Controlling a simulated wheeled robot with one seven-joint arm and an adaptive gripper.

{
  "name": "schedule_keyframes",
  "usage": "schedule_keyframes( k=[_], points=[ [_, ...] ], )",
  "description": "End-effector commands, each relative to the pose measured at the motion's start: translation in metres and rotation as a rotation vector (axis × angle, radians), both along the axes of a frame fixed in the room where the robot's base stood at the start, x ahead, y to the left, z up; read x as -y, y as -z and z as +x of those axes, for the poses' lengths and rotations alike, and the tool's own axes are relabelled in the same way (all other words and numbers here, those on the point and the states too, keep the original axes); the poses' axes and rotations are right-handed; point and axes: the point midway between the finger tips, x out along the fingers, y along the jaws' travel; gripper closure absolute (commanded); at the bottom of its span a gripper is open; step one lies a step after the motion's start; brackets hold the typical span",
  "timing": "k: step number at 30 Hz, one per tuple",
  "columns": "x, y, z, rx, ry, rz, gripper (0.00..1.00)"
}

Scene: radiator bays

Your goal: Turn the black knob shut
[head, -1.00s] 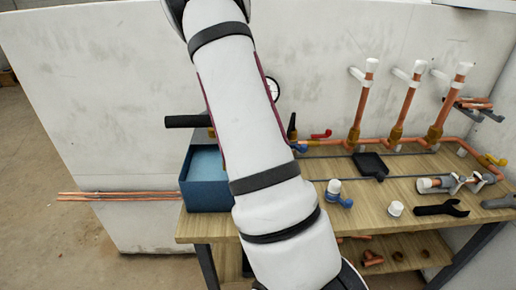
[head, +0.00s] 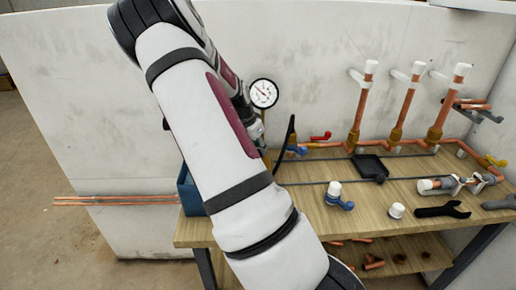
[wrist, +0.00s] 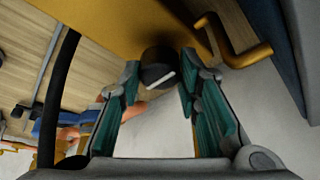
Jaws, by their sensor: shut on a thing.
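In the wrist view the black knob (wrist: 157,75), a dark round cap with a white mark on its face, sits between the tips of my gripper (wrist: 158,80). The two teal-padded fingers are closed in on its sides. A yellow-brown body (wrist: 110,22) lies right behind the knob. In the head view my arm covers the knob and most of my gripper. A round white gauge (head: 263,93) shows just right of the arm.
A blue tank (head: 190,190) stands at the bench's left end, partly behind my arm. A black hose (head: 291,133) rises near the gauge. Copper risers (head: 361,105) with white caps stand along the back.

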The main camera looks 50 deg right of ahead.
Motion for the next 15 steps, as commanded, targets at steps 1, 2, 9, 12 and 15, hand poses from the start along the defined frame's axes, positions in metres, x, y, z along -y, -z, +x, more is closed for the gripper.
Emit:
schedule_keyframes(
  k=[1,2,9,12,15],
  points=[
    [-0.0009,0.0011,-0.0003,-0.001,0.002,0.002,0.97],
    [-0.0009,0.0011,-0.0003,-0.001,0.002,0.002,0.97],
    [-0.0009,0.0012,-0.0003,-0.001,0.000,0.002,0.50],
    [-0.0007,0.0009,-0.0001,-0.001,0.000,0.002,0.50],
    [-0.0006,0.0008,-0.0001,0.000,0.000,0.001,0.50]
  ],
)
